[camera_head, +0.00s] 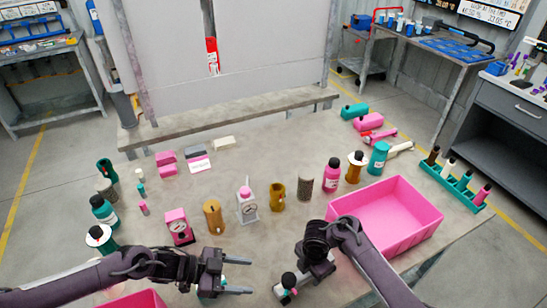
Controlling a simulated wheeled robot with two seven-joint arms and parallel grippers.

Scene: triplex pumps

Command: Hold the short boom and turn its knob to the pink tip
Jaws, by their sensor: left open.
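A small piece with a round black knob (288,280) is at the front middle of the table; it may be the short boom. Small teal and pink bits show near it, but which is a tip is too small to tell. My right gripper (300,284) points down at this piece and covers part of it. Whether its fingers are closed on it is hidden. My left gripper (250,276) is open and empty, to the left of the piece, with its fingers pointing right towards it.
Several pumps and bottles stand in a row behind my grippers, including a white gauge unit (247,208) and a pink gauge unit (179,229). A teal rack (452,187) is at the right.

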